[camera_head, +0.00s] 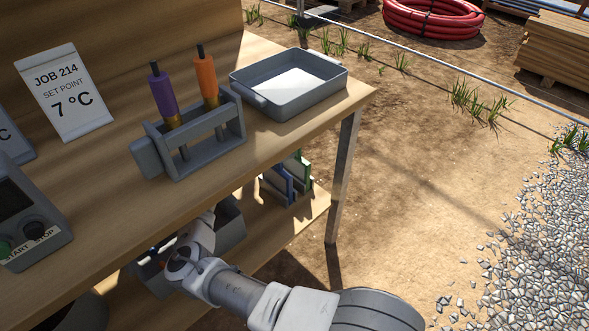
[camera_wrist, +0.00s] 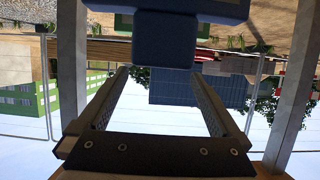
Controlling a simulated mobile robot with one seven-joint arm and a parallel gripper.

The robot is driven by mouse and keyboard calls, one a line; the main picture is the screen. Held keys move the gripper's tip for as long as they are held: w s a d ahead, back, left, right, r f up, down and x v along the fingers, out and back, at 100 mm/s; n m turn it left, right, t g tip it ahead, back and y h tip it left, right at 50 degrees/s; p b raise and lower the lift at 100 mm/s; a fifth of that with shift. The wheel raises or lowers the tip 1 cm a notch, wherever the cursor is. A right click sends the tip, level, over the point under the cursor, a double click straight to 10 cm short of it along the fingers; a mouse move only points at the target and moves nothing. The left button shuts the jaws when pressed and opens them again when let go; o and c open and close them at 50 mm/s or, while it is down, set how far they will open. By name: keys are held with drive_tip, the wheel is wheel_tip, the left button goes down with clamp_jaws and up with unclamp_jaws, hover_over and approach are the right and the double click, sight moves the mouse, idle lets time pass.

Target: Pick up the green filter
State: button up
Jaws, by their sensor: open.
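The green filter (camera_head: 302,163) stands on the lower shelf at its right end, mostly hidden behind a blue filter (camera_head: 277,181) and the table top. In the wrist view, which is upside down, a dark blue body with a narrower block (camera_wrist: 165,40) is at the top centre, ahead of my gripper (camera_wrist: 160,72). A small green patch (camera_wrist: 123,22) shows beside it; I cannot tell if it is the green filter. My gripper is open with nothing between its fingers. In the head view its fingertips are hidden by the table.
A grey bin (camera_head: 230,225) is on the lower shelf (camera_head: 290,222) by my arm. A table leg (camera_head: 344,175) stands at the right end. Above are a grey tray (camera_head: 262,97), a rack (camera_head: 205,135) with purple and orange tools, and a control box (camera_head: 22,220). Open dirt lies to the right.

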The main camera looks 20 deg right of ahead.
drive_tip(key=b+x, duration=0.2)
drive_tip(key=x, duration=0.3)
drive_tip(key=shift+d+f, duration=0.15)
drive_tip(key=shift+d, duration=0.25)
clamp_jaws()
